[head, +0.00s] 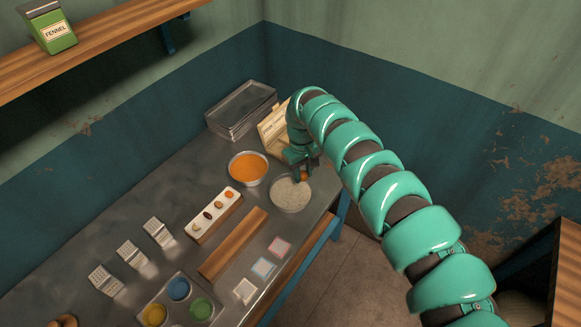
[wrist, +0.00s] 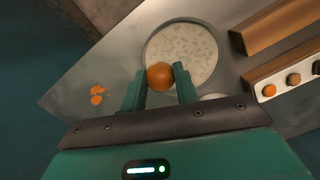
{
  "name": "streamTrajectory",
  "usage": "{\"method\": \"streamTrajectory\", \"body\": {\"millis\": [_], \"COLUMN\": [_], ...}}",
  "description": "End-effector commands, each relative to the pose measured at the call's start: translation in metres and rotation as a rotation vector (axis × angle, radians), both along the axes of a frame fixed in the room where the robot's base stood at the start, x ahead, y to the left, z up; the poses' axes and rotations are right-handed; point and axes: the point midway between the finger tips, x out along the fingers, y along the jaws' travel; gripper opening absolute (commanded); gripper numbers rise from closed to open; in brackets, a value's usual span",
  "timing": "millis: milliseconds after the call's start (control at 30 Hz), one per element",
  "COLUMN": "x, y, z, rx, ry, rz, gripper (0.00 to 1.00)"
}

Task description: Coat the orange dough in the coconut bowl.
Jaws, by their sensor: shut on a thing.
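An orange dough ball (wrist: 160,76) is held between the two fingers of my gripper (wrist: 160,84) in the wrist view. In the head view my gripper (head: 302,172) is over the far edge of the bowl of pale flakes (head: 289,198), with the orange dough (head: 305,176) showing below it. The bowl of white flaky coating also shows in the wrist view (wrist: 185,50), with the dough overlapping its near rim. I cannot tell whether the dough touches the flakes.
A bowl of orange contents (head: 248,167) stands left of the flake bowl. Orange spots (wrist: 97,95) lie on the metal surface.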

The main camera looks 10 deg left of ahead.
Motion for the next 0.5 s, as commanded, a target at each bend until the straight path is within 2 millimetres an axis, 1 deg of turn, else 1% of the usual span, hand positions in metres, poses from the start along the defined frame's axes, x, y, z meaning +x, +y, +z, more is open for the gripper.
{"method": "streamTrajectory", "body": {"millis": [33,200,300,500], "x": [-0.004,-0.012,-0.014,-0.015], "y": [0.011,0.029,0.034,0.036], "z": [0.005,0.008,0.009,0.005], "rx": [-0.003,-0.007,-0.009,-0.01], "ry": [0.0,0.002,0.001,0.002], "rz": [0.028,0.088,0.105,0.112], "gripper": [0.05,0.05,0.05,0.05]}}
